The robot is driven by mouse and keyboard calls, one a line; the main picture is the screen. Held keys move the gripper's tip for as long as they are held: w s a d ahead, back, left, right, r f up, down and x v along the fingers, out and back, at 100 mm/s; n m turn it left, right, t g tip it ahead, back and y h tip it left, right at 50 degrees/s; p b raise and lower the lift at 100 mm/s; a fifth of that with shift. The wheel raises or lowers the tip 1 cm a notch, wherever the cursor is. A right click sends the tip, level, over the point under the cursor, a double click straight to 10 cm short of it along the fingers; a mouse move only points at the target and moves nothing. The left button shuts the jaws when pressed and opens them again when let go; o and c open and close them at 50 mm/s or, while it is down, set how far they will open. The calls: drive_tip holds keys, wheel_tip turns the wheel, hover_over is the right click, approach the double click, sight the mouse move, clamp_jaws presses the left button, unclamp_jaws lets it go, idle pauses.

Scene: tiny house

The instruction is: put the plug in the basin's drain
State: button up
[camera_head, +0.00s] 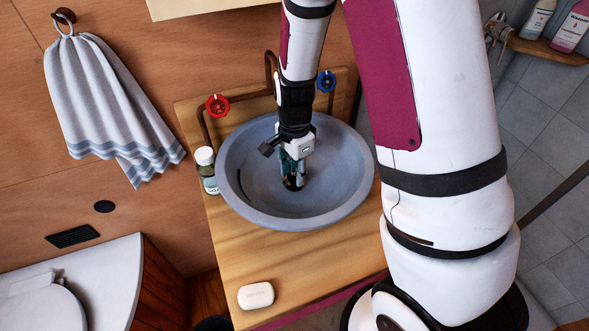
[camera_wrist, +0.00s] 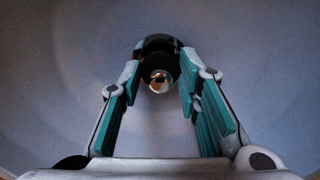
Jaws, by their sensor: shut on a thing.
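The basin (camera_head: 345,165) is a round grey-blue bowl on a wooden counter. My gripper (camera_head: 292,180) reaches down into it from above, with its fingertips low over the bowl's floor. In the wrist view my gripper (camera_wrist: 160,78) is shut on the plug (camera_wrist: 159,82), a small dark piece with a shiny round metal knob between the teal fingers. The plug's underside is hidden, so I cannot tell whether it touches the bowl. The drain cannot be made out; the fingers and plug cover the middle of the basin.
A red tap handle (camera_head: 217,106) and a blue one (camera_head: 326,81) stand behind the basin on copper pipes. A small white-capped bottle (camera_head: 207,172) stands close to its left rim. White soap (camera_head: 256,296) lies on the counter's front. A towel (camera_head: 105,105) hangs at left.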

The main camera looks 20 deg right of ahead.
sight(294, 171)
drive_tip(key=shift+f+b, duration=0.35)
drive_tip(key=shift+f, duration=0.4)
drive_tip(key=o, duration=1.2)
drive_tip(key=shift+r, duration=0.15)
wheel_tip(294, 171, up, 11)
drive_tip(key=shift+f, duration=0.15)
drive_tip(key=shift+r, duration=0.55)
